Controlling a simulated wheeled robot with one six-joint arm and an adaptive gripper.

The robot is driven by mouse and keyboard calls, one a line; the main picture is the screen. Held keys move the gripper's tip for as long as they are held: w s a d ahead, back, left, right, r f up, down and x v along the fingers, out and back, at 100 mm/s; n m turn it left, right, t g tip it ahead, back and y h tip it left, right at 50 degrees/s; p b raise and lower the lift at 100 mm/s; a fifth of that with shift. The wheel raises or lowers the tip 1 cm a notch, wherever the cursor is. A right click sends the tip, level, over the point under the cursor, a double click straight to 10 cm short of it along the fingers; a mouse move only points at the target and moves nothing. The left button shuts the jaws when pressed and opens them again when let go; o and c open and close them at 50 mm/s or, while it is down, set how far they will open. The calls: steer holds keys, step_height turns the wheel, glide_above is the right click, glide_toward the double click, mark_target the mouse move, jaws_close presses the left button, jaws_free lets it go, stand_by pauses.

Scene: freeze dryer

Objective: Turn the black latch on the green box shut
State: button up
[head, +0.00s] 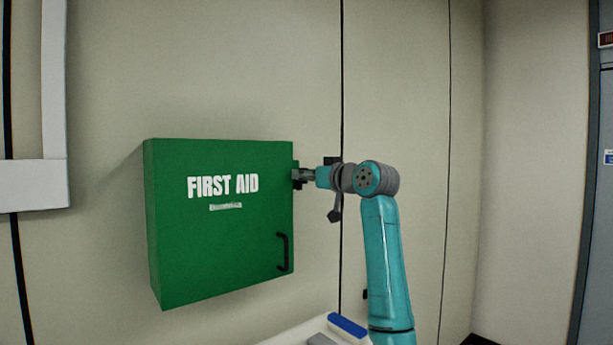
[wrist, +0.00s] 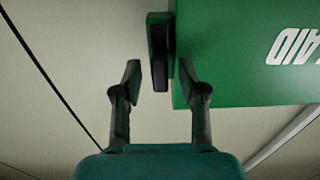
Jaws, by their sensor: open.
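The green first aid box (head: 220,245) is fixed to the wall, and its front looks closed. In the wrist view the box (wrist: 235,92) fills the upper right. The black latch (wrist: 158,52) projects at the box's side edge, and its near end shows between my fingertips. In the head view the latch is small and mostly hidden by my gripper (head: 302,175), which is at the box's upper right edge. In the wrist view my gripper (wrist: 160,75) is open, one finger on each side of the latch. A gap shows on the left; contact on the right is unclear.
A black handle (head: 284,252) stands out from the lower right of the box front. A white surface with a blue-edged item (head: 347,326) is below. The wall right of my arm is bare, with a door (head: 595,220) at the far right.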

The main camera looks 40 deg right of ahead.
jaws_close()
steer(key=shift+m, duration=0.4)
steer(key=m, duration=1.7)
steer(key=shift+d+f, duration=0.25)
stand_by(0.4)
